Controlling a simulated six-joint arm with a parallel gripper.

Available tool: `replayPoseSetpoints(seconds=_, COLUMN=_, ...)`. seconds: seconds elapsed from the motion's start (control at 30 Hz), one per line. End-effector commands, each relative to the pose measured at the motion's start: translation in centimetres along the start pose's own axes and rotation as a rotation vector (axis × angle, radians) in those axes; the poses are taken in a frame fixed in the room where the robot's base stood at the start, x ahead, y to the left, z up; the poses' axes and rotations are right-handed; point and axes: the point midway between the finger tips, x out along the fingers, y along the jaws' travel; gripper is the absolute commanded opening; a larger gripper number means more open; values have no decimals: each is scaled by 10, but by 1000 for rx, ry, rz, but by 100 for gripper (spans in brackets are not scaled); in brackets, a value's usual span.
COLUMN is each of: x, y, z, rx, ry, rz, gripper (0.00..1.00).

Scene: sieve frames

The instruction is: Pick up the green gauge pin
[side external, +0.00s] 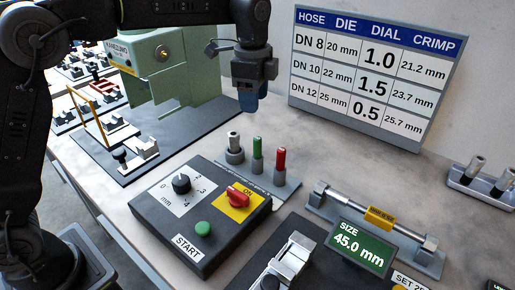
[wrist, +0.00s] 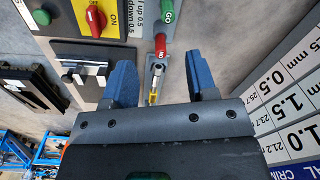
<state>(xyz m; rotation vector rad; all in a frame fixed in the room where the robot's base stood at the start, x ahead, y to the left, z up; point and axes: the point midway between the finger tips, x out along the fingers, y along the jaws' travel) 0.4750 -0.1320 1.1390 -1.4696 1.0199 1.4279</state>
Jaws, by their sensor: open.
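The green gauge pin (side external: 257,149) stands upright in a grey rack (side external: 277,190), between a silver pin (side external: 233,143) and a red pin (side external: 280,159). My gripper (side external: 249,104) hangs above and apart from the pins, and nothing shows held in it. In the wrist view its blue fingers (wrist: 157,57) are spread, and the red pin (wrist: 160,44) shows just above the gap between them. The green pin (wrist: 167,12) is at the top edge there, marked GO and partly cut off. The silver pin is out of the wrist view.
A control box (side external: 190,245) with dial, red knob and green button stands left of the rack. A bar gauge (side external: 355,205) with a yellow tag and a size display (side external: 362,248) lie to the right. A green press (side external: 170,65) stands behind. A sign (side external: 375,75) is behind on the right.

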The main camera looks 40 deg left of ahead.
Motion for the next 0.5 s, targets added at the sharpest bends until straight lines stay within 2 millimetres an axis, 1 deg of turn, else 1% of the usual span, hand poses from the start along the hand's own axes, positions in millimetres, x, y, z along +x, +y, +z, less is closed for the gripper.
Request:
replayPoseSetpoints(seconds=0.03, x=6, y=-5, z=-6, rx=31, ry=-6, rz=12, gripper=52)
replayPoseSetpoints(seconds=0.1, x=10, y=-8, z=-10, rx=60, ry=-10, rz=20, gripper=52)
replayPoseSetpoints(seconds=0.17, x=14, y=-9, z=-11, rx=72, ry=-12, rz=24, gripper=52)
replayPoseSetpoints(seconds=0.27, x=26, y=-10, z=-11, rx=79, ry=-14, rz=28, gripper=52)
replayPoseSetpoints(seconds=0.5, x=72, y=-8, z=-9, rx=76, ry=-14, rz=27, gripper=52)
